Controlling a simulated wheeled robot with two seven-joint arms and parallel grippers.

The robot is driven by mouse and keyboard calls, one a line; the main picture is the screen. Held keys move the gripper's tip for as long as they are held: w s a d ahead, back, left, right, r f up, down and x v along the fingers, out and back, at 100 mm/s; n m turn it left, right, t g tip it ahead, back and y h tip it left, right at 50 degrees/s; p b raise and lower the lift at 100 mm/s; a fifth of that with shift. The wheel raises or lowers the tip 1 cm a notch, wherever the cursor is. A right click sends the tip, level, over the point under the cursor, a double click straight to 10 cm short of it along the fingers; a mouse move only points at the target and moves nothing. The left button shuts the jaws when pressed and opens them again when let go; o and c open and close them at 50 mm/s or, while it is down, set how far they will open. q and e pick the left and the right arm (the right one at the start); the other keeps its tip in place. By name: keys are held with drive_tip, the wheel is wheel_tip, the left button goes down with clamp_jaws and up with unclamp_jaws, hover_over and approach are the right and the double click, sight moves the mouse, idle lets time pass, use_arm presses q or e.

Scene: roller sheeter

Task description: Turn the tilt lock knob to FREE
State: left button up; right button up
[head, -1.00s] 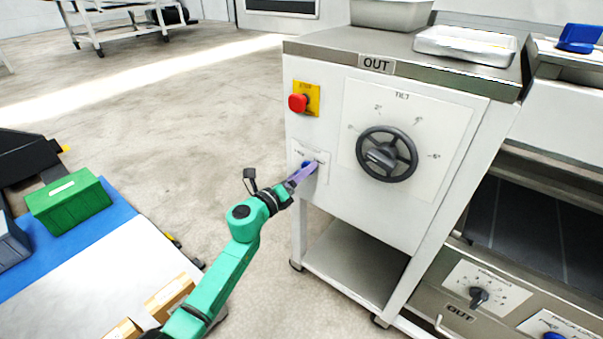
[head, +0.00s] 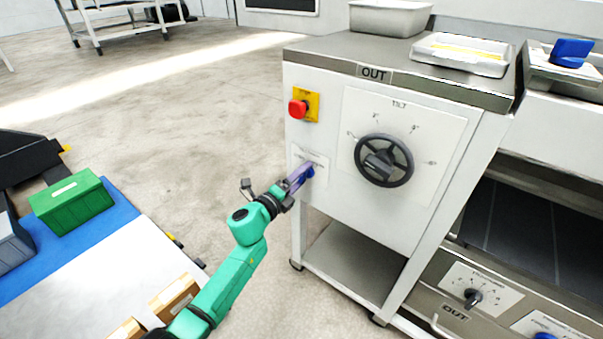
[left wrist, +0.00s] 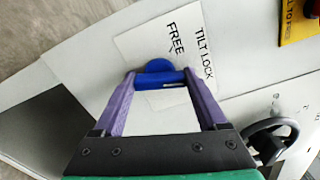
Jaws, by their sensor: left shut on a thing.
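The blue tilt lock knob (head: 310,172) is on the white front panel, below the red stop button. In the left wrist view its round base and bar handle (left wrist: 159,79) sit between the purple fingers of my left gripper (left wrist: 160,82). The fingers are shut on the two ends of the bar. The label plate (left wrist: 140,42) reads TILT LOCK and FREE; the word FREE stands just beside the knob. I cannot tell exactly which mark the knob points to. In the head view my left gripper (head: 299,178) covers part of the knob. My right gripper is not in view.
The dark tilt handwheel (head: 384,160) is right of the knob, on a scale plate. The red stop button (head: 298,109) on yellow is above. A green box (head: 72,203) stands at the left.

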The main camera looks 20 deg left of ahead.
use_arm(q)
drive_tip(key=shift+f+n+p, duration=0.1)
drive_tip(key=shift+n+p, duration=3)
drive_tip(key=shift+n, duration=3.1)
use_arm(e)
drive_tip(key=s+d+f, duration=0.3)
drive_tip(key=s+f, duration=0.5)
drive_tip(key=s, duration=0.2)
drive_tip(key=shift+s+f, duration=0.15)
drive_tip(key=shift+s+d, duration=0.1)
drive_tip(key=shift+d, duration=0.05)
use_arm(q)
drive_tip(key=o, duration=1.3)
drive_tip(key=p+v, duration=0.2)
drive_tip(key=v, duration=1.2)
drive_tip(key=shift+s, duration=0.3)
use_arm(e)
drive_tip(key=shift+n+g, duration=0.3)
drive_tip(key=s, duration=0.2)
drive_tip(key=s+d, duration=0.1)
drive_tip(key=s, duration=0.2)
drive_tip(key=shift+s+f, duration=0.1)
